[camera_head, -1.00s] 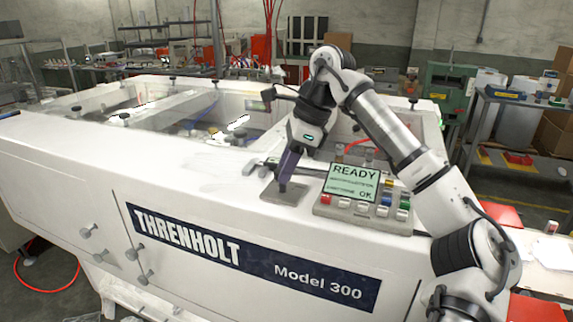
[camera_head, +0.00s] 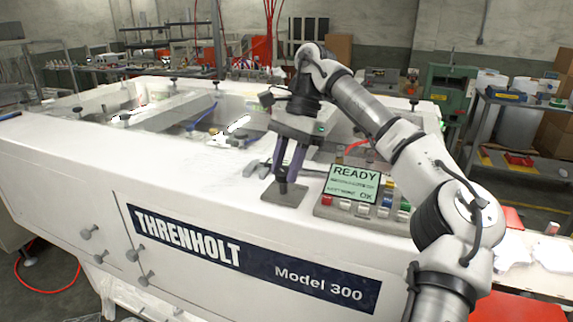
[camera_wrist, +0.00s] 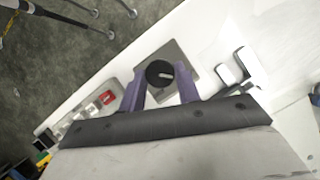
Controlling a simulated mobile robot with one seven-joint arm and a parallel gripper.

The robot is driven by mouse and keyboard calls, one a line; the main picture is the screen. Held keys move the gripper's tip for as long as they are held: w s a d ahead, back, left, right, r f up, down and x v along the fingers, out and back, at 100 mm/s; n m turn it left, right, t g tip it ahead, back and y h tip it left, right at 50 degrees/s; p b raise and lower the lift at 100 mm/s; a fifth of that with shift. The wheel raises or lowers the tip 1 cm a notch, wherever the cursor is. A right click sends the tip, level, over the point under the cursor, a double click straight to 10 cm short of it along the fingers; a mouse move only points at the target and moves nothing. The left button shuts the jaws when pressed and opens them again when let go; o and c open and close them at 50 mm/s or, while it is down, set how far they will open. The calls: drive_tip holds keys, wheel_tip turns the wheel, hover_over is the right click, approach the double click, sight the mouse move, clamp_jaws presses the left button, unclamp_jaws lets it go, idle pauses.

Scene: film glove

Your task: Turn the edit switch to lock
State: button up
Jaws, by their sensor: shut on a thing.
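The edit switch is a round black knob (camera_wrist: 160,73) with a white pointer mark, on a square grey plate (camera_wrist: 185,55). In the wrist view it sits between the two purple fingers of my gripper (camera_wrist: 161,88), which is shut on it. The pointer mark lies roughly level, towards the right in that view. In the head view my gripper (camera_head: 287,170) reaches down over the same plate (camera_head: 293,194) on top of the white machine, and the fingers mostly hide the knob. No lettering on the plate is readable.
A control panel (camera_head: 338,207) with coloured buttons and a green "READY" screen (camera_head: 353,183) stands just right of the plate. Grey latch-like parts (camera_head: 259,170) lie behind it. The machine's white front top (camera_head: 190,170) is clear to the left.

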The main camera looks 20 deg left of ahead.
drive_tip(key=shift+r, duration=0.1)
idle(0.3)
drive_tip(key=o, duration=0.9)
drive_tip(key=shift+o, duration=0.2)
